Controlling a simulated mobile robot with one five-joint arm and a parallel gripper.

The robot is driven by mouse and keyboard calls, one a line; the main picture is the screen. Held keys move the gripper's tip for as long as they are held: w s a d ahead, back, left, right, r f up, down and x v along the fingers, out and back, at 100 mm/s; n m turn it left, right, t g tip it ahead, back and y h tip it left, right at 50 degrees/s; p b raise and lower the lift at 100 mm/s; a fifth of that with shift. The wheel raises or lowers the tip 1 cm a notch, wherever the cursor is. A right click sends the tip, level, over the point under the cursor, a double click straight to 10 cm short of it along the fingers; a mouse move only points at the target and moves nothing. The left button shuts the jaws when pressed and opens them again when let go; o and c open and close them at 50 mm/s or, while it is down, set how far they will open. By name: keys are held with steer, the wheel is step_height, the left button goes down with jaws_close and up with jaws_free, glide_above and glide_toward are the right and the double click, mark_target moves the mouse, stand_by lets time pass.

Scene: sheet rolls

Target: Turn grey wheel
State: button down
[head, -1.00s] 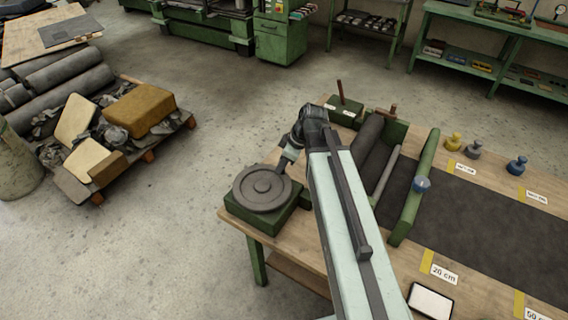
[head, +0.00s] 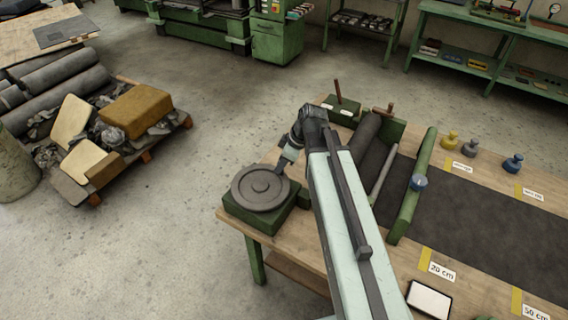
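The grey wheel (head: 260,188) is a flat round disc with a raised hub. It lies on a green block (head: 262,216) at the near left corner of the wooden bench. My arm reaches from the bottom of the view over the bench and bends down toward the wheel. My gripper (head: 282,170) is at the wheel's upper right edge. Its fingertips are too small and partly hidden to tell whether they are open or touching the rim.
A dark roll (head: 366,136) and a dark sheet (head: 470,222) lie right of my arm, with a green bar (head: 412,190) across the sheet. A green box with a lever (head: 342,104) stands behind. Small weights (head: 450,140) line the far edge.

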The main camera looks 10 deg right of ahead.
steer(key=shift+s+d, duration=0.4)
steer(key=shift+d, duration=0.05)
steer(key=shift+s+a+r, duration=0.1)
steer(key=shift+s+a, duration=0.05)
steer(key=shift+s, duration=0.15)
steer(key=shift+w+a, duration=0.15)
steer(key=c, duration=1.3)
jaws_free()
steer(key=p+v, duration=0.7)
steer(key=shift+r, duration=0.3)
